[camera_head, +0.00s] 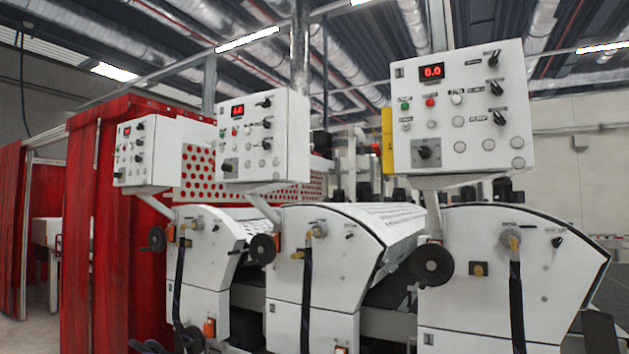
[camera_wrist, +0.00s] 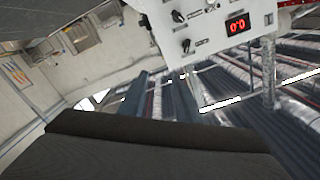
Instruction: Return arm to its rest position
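A dark grey block (camera_wrist: 150,150) fills the bottom of the wrist view, close to the camera. It looks like part of my own wrist or gripper. No separate fingertips show, so I cannot tell whether the gripper is open or shut. No part of my arm shows in the head view. In the wrist view, the picture is strongly rotated, with a white control box (camera_wrist: 205,25) and its red display at the top and ceiling ducts at the right.
Three white roller coater units stand side by side; the right one (camera_head: 480,275) is nearest. Control boxes (camera_head: 460,110) rise above them on posts. Black handwheels (camera_head: 432,265) and hanging hoses (camera_head: 516,305) stick out in front. Red curtains (camera_head: 118,230) hang at the left.

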